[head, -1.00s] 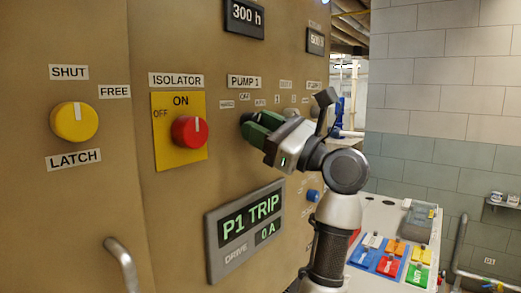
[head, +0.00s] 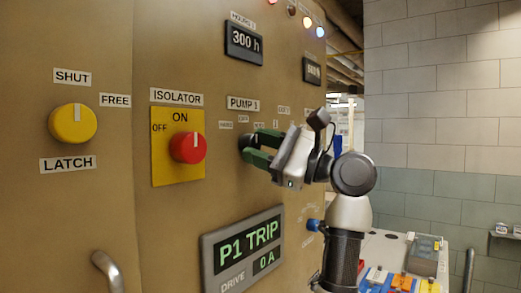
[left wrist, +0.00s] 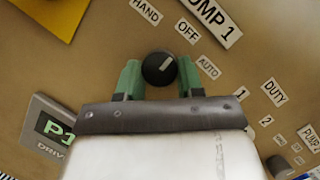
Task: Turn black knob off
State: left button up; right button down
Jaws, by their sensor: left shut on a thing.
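The black knob (head: 246,142) is on the tan panel under the PUMP 1 label (head: 243,103). In the head view the green fingers hide much of it. My left gripper (head: 252,149) reaches it from the right and is shut on it. In the left wrist view the knob (left wrist: 159,68) sits between the two green fingers of the left gripper (left wrist: 159,78). Its white line points up and right, roughly toward the OFF label (left wrist: 188,32). The HAND label (left wrist: 145,10) and AUTO label (left wrist: 208,66) lie either side of OFF. My right gripper is not in view.
The red isolator knob (head: 188,147) on its yellow plate and a yellow knob (head: 73,123) are to the left. The P1 TRIP display (head: 243,248) is below. A blue knob (head: 313,225) is below my left arm. A table with coloured blocks stands lower right.

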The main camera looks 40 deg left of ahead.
pick_arm(q)
jog(key=o, duration=0.9)
jog(key=shift+b+v, duration=1.25)
jog(key=shift+v, duration=4.2)
